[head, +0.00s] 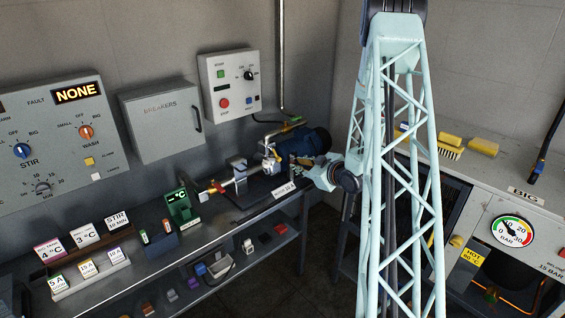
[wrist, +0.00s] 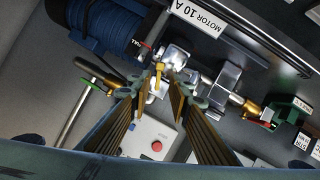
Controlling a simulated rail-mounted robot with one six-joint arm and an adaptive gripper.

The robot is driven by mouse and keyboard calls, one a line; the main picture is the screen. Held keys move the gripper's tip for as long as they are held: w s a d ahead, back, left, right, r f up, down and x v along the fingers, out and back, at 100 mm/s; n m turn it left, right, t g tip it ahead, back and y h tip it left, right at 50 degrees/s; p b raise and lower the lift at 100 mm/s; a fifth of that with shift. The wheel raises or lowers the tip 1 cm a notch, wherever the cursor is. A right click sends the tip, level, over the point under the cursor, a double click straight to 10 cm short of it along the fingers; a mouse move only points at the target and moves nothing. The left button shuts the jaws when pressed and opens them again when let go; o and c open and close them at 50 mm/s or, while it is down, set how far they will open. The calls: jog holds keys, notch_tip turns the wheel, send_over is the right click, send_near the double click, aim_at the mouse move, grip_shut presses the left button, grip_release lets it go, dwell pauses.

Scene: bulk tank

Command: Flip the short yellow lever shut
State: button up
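The short yellow lever (wrist: 158,74) shows in the wrist view on the silvery pump fitting, close to my fingertips. In the head view a small yellow part (head: 277,158) at the pump beside the dark blue motor looks like the same lever. My gripper (wrist: 166,84) is open, with a narrow gap between its two ribbed fingers. The lever appears at the left side of this gap; I cannot tell whether a finger touches it. In the head view my gripper is small and partly merged with the pump and motor behind it.
The blue motor (wrist: 105,22) lies close to the left finger. A green-handled valve (wrist: 92,80) and a red-handled brass valve (wrist: 252,110) flank the pump. A control box (head: 229,82) hangs on the wall behind. Label stands (head: 88,235) occupy the bench's left.

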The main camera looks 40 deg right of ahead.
aim_at(280, 160)
jog(key=shift+b+x, duration=0.8)
jog(key=shift+x, duration=6.1)
jog(key=shift+a+r, duration=0.1)
jog(key=c, duration=0.6)
jog(key=shift+o, duration=0.2)
jog(key=shift+a+y+p, duration=0.1)
jog(key=shift+y+p, duration=0.2)
jog(key=shift+p, duration=0.05)
jog(key=shift+a+m+y+p, duration=0.35)
jog(key=shift+m+y+p, duration=0.05)
jog(key=shift+m+p, duration=0.4)
jog(key=shift+a+m+y+p, duration=0.4)
jog(key=shift+m+p, duration=0.3)
jog(key=shift+p, duration=0.05)
jog(key=o, duration=0.6)
jog(key=shift+c, duration=0.2)
jog(key=shift+s, duration=0.1)
